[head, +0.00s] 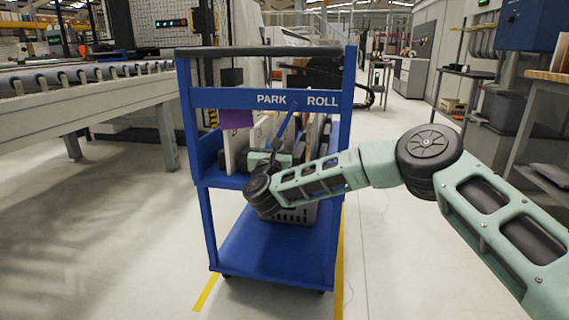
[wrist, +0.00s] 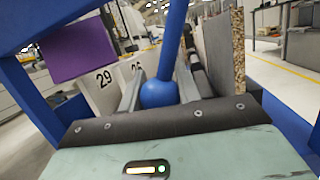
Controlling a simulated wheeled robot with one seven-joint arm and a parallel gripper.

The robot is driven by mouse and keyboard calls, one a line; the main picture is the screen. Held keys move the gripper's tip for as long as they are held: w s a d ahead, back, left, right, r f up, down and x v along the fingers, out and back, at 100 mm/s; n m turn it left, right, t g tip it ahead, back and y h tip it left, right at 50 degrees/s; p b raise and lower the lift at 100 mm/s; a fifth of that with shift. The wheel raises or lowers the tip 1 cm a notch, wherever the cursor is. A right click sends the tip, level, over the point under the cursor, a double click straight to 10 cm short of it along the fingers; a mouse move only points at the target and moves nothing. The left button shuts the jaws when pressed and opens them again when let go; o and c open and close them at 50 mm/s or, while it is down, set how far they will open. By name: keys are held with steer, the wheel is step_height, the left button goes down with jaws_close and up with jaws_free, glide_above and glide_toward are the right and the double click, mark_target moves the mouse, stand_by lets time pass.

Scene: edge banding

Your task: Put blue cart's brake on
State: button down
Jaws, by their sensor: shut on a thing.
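The blue cart (head: 275,98) stands upright ahead of me, with the words PARK and ROLL in white on its upper crossbar. The blue brake lever (head: 288,122) runs from the crossbar, between the two words, down and left to my gripper (head: 273,147). In the wrist view the lever is a blue rod ending in a round blue knob (wrist: 160,94). My gripper (wrist: 160,86) is shut on this knob, one grey finger on each side. The gripper and forearm hide part of the cart's upper shelf in the head view.
Upright panels (wrist: 225,50) and a purple sheet (wrist: 77,50) are close around my gripper. A grey basket (head: 296,215) is partly hidden behind my arm. A roller conveyor (head: 85,78) stands left; shelving stands right. The floor before the cart is clear.

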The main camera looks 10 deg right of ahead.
steer(key=shift+w+a+r+m+h+b, duration=0.2)
steer(key=shift+a+r+m+h+b, duration=0.15)
steer(key=shift+a+m+b, duration=0.35)
steer(key=shift+w+a+r+m+h+b, duration=0.25)
steer(key=shift+a+r+m+b, duration=0.3)
steer(key=shift+m, duration=0.25)
steer(key=shift+d, duration=0.1)
steer(key=c, duration=1.3)
jaws_free()
steer(key=shift+s+f, duration=0.1)
steer(key=shift+s, duration=0.05)
steer(key=p+v, duration=0.1)
steer(key=v, duration=1.6)
steer(key=shift+s+p, duration=0.15)
steer(key=shift+p, duration=0.25)
